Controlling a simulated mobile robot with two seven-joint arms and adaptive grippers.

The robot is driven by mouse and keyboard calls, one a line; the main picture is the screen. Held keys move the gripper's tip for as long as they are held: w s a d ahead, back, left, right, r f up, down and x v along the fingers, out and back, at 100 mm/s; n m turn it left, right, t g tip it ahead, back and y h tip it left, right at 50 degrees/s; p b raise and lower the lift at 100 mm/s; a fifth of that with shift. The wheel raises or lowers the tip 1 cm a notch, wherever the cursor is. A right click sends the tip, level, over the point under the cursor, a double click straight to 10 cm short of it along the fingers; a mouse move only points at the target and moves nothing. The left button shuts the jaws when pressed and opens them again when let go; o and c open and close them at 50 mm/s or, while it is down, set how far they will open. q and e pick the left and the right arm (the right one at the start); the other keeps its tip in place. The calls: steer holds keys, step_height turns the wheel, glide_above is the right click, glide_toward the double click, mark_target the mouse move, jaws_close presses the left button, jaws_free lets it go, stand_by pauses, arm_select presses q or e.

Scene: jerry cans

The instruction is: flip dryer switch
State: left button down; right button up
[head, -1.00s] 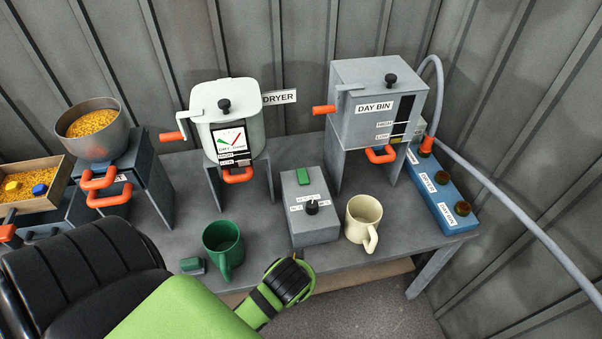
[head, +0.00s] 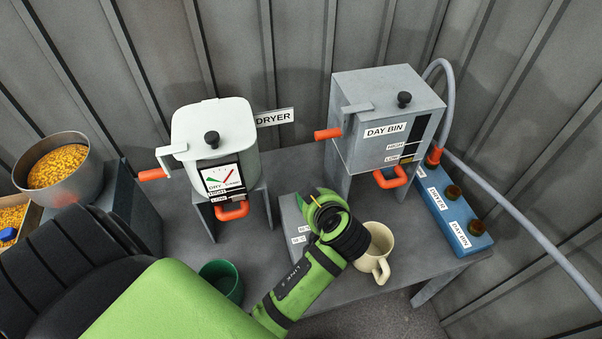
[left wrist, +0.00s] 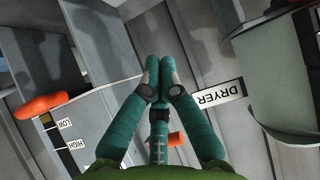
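The white dryer (head: 213,130) with a dial and DRYER sign (head: 274,117) stands on the table; the sign also shows in the left wrist view (left wrist: 218,97). A grey control box (head: 292,213) stands in front of it, mostly hidden by my left gripper (head: 318,207), including its green switch and knob. In the left wrist view my left gripper (left wrist: 158,68) has its teal fingers together, with nothing seen between them. Whether it touches the box cannot be told. A blue box (head: 445,205) with round buttons and labels lies at the right. My right gripper is not in view.
A cream mug (head: 378,250) stands just right of my left wrist. A green mug (head: 222,280) is partly hidden by my arm. The day bin (head: 375,125) stands at the back right, and a bowl of yellow grains (head: 58,170) at the left. A grey hose runs along the right.

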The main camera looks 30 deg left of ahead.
arm_select(q)
steer(key=p+x, duration=0.1)
steer(key=x, duration=0.8)
steer(key=shift+w+a, duration=0.1)
steer(key=f, duration=0.3)
steer(key=shift+w+a+f+p, duration=0.3)
steer(key=shift+a, duration=0.05)
steer(key=shift+f, duration=0.55)
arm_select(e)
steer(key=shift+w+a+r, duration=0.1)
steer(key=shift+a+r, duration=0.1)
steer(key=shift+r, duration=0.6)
